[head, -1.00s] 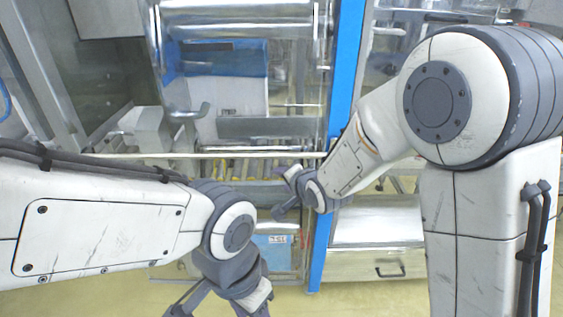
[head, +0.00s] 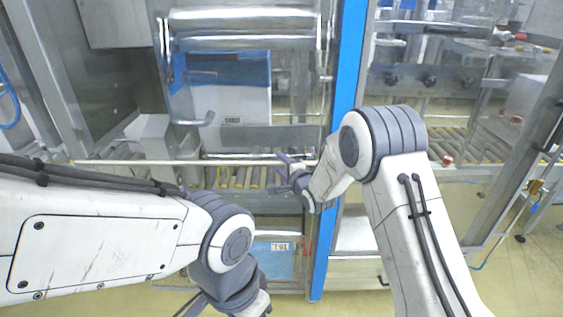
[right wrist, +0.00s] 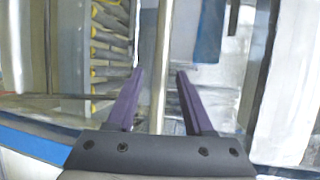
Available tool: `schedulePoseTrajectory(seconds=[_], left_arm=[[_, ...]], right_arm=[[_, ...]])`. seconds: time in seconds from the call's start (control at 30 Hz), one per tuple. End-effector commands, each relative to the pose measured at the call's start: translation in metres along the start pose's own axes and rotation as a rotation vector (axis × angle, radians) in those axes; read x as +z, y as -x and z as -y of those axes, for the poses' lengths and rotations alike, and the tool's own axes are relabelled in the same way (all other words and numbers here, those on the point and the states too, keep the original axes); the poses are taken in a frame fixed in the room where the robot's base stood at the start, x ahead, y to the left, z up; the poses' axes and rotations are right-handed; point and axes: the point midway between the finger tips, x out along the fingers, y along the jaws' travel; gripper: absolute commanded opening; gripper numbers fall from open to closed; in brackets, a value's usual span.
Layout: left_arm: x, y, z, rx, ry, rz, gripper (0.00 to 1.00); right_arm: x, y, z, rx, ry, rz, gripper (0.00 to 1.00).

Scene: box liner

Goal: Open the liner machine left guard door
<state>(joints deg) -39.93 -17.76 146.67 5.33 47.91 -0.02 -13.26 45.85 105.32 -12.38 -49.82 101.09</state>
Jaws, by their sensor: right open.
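The left guard door (head: 318,130) appears as a clear panel with a thin metal frame, left of the blue post; it looks closed. A pale bar (head: 130,162) runs across its front. My right gripper (head: 280,172) is at the bar's right end, near the blue post. In the right wrist view its two purple fingers (right wrist: 158,72) are apart, with a pale bar (right wrist: 163,60) between them; I cannot tell if they touch it. My left gripper (head: 190,304) is low at the bottom edge, partly cut off and hidden by its wrist, away from the bar.
The blue post (head: 346,70) stands right of the door, close to my right forearm. Rollers (head: 240,177) lie behind the panel, and a roller conveyor (head: 470,148) stands at the right. Yellow floor (head: 500,285) is open at the lower right.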

Motion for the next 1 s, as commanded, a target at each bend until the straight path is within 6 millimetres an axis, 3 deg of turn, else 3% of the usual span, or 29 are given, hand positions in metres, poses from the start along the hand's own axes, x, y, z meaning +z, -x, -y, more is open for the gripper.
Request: schedulePoseTrajectory(seconds=[0.13,0.43,0.47,0.5,0.6,1.0], left_arm=[[-0.0001,0.0023,-0.0002,0.0,0.0,0.0,0.5],[-0.0001,0.0022,-0.0001,0.0,0.0,0.0,0.5],[-0.0001,0.0022,-0.0002,0.0,0.0,0.0,0.5],[-0.0001,0.0022,-0.0002,0.0,0.0,0.0,0.5],[-0.0001,0.0022,-0.0002,0.0,0.0,0.0,0.5],[-0.0001,0.0022,-0.0002,0.0,0.0,0.0,0.5]], right_arm=[[0.0011,-0.0111,0.0004,-0.001,0.0,0.001,0.52],[0.002,-0.0139,-0.0003,0.001,0.001,0.002,0.52],[0.002,-0.0139,-0.0003,0.001,0.001,0.002,0.48],[0.0021,-0.0139,-0.0003,0.001,0.001,0.002,0.33],[0.0022,-0.0139,-0.0002,0.001,0.001,0.002,0.0],[0.0024,-0.0138,-0.0004,0.001,0.001,0.003,0.0]])
